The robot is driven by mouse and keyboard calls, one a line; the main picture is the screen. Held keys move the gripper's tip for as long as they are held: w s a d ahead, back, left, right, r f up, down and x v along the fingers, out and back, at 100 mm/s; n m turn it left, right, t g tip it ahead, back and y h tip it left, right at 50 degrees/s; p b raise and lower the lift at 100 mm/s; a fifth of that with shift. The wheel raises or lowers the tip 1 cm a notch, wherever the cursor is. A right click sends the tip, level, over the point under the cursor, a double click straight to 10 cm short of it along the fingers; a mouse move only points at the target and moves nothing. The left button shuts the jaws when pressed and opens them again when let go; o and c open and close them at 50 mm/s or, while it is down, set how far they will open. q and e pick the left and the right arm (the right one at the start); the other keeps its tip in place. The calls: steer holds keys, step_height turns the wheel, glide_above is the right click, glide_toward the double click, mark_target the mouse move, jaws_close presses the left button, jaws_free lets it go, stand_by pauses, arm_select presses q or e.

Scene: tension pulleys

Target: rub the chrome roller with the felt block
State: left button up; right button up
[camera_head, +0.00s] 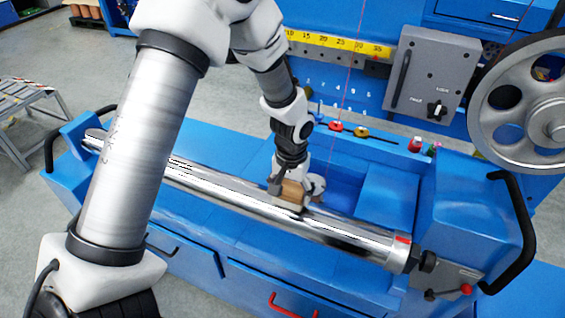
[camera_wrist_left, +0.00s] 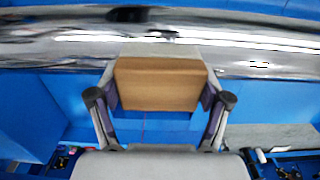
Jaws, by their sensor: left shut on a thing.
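The chrome roller (camera_head: 235,192) lies lengthwise in the blue bench, running from the upper left to a red-marked end at the lower right. My left gripper (camera_head: 289,188) is shut on the felt block (camera_head: 291,196), a small tan block with a paler underside. The block is at the roller's upper surface, right of its middle, and appears to touch it. In the left wrist view the block (camera_wrist_left: 158,84) sits between both fingers, against the shiny roller (camera_wrist_left: 260,55). The block's contact face is hidden. My right gripper is not in view.
A spoked handwheel (camera_head: 545,125) and a grey switch box (camera_head: 433,75) stand at the back right. Black handles (camera_head: 522,225) stick out at the bench ends. Small coloured knobs (camera_head: 336,126) line the rear ledge. A slatted stand (camera_head: 25,105) is at the left.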

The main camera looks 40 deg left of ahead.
arm_select(q)
steer(key=r, duration=0.1)
steer(key=r+p, duration=0.1)
steer(key=r, duration=0.1)
steer(key=r+p, duration=0.1)
steer(key=shift+d+r, duration=0.2)
steer(key=shift+d, duration=0.15)
steer(key=r+p, duration=0.2)
steer(key=p, duration=0.1)
steer(key=shift+a+r, duration=0.2)
steer(key=shift+r, duration=0.2)
steer(key=shift+d+r+p, duration=0.1)
steer(key=shift+r+p, duration=0.35)
steer(key=shift+r, duration=0.05)
steer(key=shift+f, duration=0.1)
